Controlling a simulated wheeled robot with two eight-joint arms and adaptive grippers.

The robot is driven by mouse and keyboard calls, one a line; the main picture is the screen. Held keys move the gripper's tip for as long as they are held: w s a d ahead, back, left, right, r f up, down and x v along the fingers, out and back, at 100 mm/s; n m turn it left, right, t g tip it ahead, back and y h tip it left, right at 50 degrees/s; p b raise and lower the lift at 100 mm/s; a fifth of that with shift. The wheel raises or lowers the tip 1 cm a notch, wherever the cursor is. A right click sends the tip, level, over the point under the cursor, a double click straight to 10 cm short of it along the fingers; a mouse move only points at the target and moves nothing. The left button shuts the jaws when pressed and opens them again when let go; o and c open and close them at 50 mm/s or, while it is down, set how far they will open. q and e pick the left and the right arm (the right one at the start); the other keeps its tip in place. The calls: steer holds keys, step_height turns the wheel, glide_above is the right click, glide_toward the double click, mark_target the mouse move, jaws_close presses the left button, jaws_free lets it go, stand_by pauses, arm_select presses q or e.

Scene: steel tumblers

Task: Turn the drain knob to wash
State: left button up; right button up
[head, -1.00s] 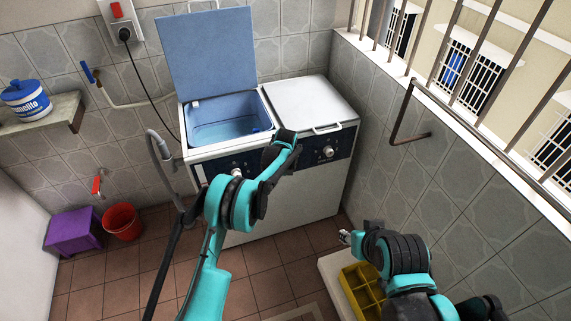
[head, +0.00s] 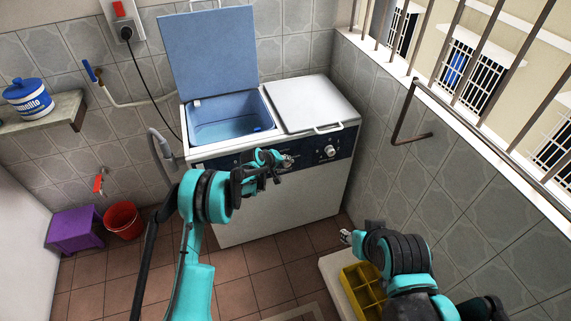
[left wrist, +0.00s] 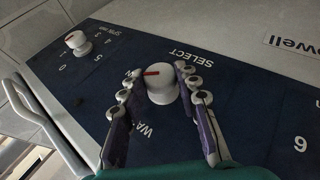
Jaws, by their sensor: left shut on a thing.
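The drain knob is a round white dial (left wrist: 163,84) with a red pointer mark. It sits on the dark blue panel under the word SELECT, with partly hidden lettering starting "WA" near it. The mark points left in the left wrist view. My left gripper (left wrist: 157,82) has its fingers on both sides of the dial and is shut on it.
The washing machine (head: 280,212) has its left lid (head: 208,50) up and its right lid (head: 312,101) closed. A spin knob (head: 330,151) is right of my left gripper. A yellow crate (head: 362,291) is beside my right arm. A red bucket (head: 122,220) and purple stool (head: 75,229) stand left.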

arm_select(q)
steer(key=shift+f+h, duration=0.1)
steer(key=shift+h, duration=0.2)
steer(key=o, duration=1.2)
steer(key=shift+c, duration=0.2)
steer(key=v, duration=1.2)
steer(key=shift+s, duration=0.2)
steer(key=shift+a, duration=0.1)
